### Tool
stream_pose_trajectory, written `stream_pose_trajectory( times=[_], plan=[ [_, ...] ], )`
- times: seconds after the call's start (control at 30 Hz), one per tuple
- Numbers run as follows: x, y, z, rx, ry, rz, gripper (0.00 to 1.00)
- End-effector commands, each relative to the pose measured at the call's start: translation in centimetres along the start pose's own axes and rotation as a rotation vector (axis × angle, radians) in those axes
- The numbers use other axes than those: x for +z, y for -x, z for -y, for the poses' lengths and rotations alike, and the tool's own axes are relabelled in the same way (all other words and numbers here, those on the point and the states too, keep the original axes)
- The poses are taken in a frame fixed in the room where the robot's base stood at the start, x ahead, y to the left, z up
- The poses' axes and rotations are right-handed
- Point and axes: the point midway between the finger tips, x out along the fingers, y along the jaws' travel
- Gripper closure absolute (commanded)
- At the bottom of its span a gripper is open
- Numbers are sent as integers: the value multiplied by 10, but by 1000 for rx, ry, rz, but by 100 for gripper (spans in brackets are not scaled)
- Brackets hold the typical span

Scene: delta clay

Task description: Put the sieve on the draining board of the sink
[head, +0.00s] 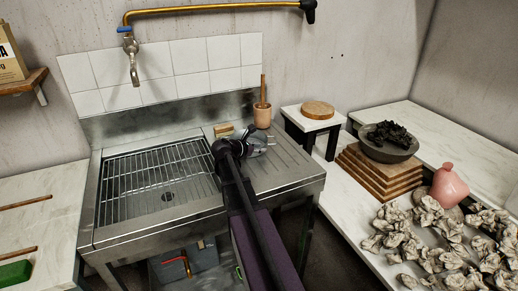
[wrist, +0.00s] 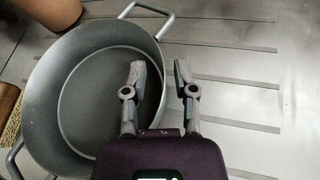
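The sieve, a round grey metal vessel with two loop handles, fills the left of the wrist view (wrist: 62,75). It appears to rest on the grooved draining board (wrist: 240,95). In the head view the draining board (head: 290,165) is the right part of the sink, and the sieve (head: 261,139) is mostly hidden by my arm.
The sink basin with a wire rack (head: 150,180) lies left of the board. A clay pot with a wooden tool (head: 262,116) stands behind the sieve, near a small tan block (head: 223,130). A low stand (head: 312,122) is to the right. The board's right side is clear.

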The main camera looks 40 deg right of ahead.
Motion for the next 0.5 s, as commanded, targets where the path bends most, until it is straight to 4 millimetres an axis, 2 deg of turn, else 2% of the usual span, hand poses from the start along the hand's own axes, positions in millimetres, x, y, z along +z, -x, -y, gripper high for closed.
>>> stream_pose_trajectory(
  times=[0.5],
  plan=[
    [4,2,-1,0,0,0,57]
  ],
)
